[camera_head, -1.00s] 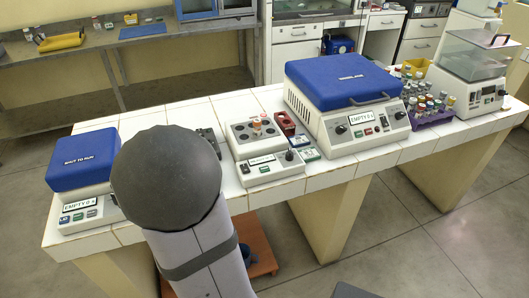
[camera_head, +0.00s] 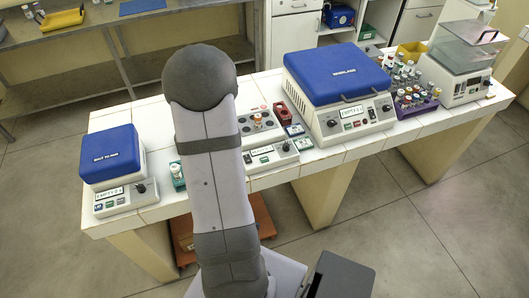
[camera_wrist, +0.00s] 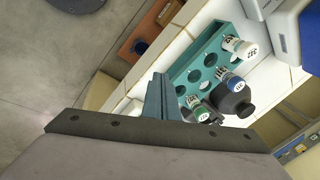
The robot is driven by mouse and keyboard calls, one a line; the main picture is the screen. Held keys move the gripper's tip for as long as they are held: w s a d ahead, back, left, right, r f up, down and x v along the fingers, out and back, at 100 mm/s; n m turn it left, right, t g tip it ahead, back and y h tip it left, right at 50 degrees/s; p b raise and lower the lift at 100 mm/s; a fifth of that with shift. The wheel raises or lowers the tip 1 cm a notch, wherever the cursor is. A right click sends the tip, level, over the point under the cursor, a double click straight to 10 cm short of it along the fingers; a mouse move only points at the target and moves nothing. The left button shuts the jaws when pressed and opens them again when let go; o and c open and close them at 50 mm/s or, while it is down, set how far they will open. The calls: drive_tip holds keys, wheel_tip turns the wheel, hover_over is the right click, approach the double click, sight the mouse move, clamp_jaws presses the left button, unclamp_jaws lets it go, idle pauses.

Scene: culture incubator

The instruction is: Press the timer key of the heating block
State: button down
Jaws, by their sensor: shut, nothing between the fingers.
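The heating block (camera_head: 287,152) seems to be the low white unit with round wells in the middle of the white-tiled bench; my arm partly covers it in the head view. Its sloped front panel has a small display, a green key and a dark knob; I cannot tell which key is the timer. My gripper (camera_wrist: 160,84) shows in the wrist view, shut and empty, apart from the block. It points toward the bench edge beside a teal rack (camera_wrist: 183,73). My arm hides the gripper in the head view.
The teal rack (camera_head: 177,170) holds several capped vials. A small blue-lidded machine (camera_head: 110,155) stands at left, a larger one (camera_head: 338,75) right of the block. A purple vial rack (camera_head: 415,107) and a clear-covered device (camera_head: 458,65) stand farther right.

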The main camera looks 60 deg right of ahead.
drive_tip(key=s+d+r+m+g+h, duration=0.2)
drive_tip(key=s+d+r+m+h, duration=0.1)
drive_tip(key=d, duration=0.4)
drive_tip(key=s+d+r+m+g+h, duration=0.2)
drive_tip(key=s+d+r+m+h, duration=0.2)
drive_tip(key=d, duration=0.4)
drive_tip(key=shift+s+m, duration=0.5)
drive_tip(key=shift+m, duration=0.3)
drive_tip(key=b, duration=0.8)
hover_over(262, 161)
wheel_tip(262, 161, down, 7)
drive_tip(key=shift+f, duration=0.1)
drive_tip(key=shift+f+b, duration=0.45)
drive_tip(key=shift+f, duration=0.25)
drive_tip(key=shift+f, duration=0.1)
drive_tip(key=shift+f, duration=0.35)
